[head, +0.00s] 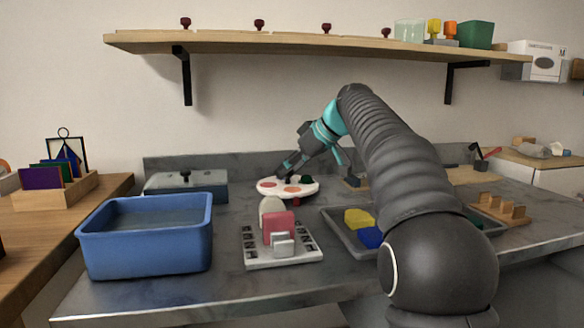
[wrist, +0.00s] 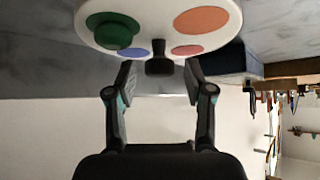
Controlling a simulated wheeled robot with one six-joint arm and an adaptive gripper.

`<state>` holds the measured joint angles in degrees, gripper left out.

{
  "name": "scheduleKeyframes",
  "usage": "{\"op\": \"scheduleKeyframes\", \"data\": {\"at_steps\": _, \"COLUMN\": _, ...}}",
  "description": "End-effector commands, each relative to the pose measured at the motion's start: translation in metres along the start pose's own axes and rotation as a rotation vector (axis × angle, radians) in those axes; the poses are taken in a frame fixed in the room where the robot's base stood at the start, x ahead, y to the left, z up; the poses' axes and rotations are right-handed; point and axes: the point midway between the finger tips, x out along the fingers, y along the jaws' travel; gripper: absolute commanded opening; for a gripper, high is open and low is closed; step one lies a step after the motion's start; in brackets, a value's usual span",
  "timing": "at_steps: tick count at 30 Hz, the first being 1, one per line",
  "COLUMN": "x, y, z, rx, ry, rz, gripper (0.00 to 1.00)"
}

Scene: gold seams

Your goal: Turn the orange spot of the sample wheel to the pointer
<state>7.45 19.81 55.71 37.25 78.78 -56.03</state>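The sample wheel (head: 281,195) is a white disc on a reddish foot, lying flat on the grey counter. Its orange spot (wrist: 201,20) is right of centre in the wrist view. A pink-red spot (wrist: 187,50), a blue spot (wrist: 137,51) and a raised green knob (wrist: 112,30) also show there. A dark block (wrist: 159,66) stands at the wheel's rim between the spots; I cannot tell if it is a peg or the pointer. My gripper (wrist: 160,78) is open, its fingers apart on either side of this block, not visibly touching it. In the head view my gripper (head: 286,168) is over the wheel.
A blue tub (head: 145,240) stands front left, and a grey lidded box (head: 187,186) behind it. A white rack (head: 283,258) with pink and white blocks is in front of the wheel. A tray with yellow (head: 358,218) and blue blocks is to the right. A shelf (head: 310,42) hangs above.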

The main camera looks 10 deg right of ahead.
Motion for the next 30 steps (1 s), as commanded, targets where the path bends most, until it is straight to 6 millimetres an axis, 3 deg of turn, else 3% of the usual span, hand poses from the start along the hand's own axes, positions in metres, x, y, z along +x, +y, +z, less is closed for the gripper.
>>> {"op": "scheduleKeyframes", "data": {"at_steps": 11, "x": -0.010, "y": 0.001, "z": 0.000, "rx": 0.002, "ry": 0.001, "rz": 0.002, "gripper": 0.53}}
{"op": "scheduleKeyframes", "data": {"at_steps": 24, "x": -0.090, "y": 0.001, "z": 0.000, "rx": 0.002, "ry": 0.002, "rz": 0.005, "gripper": 0.53}}
{"op": "scheduleKeyframes", "data": {"at_steps": 30, "x": -0.114, "y": 0.001, "z": 0.000, "rx": 0.001, "ry": 0.001, "rz": 0.003, "gripper": 0.53}}
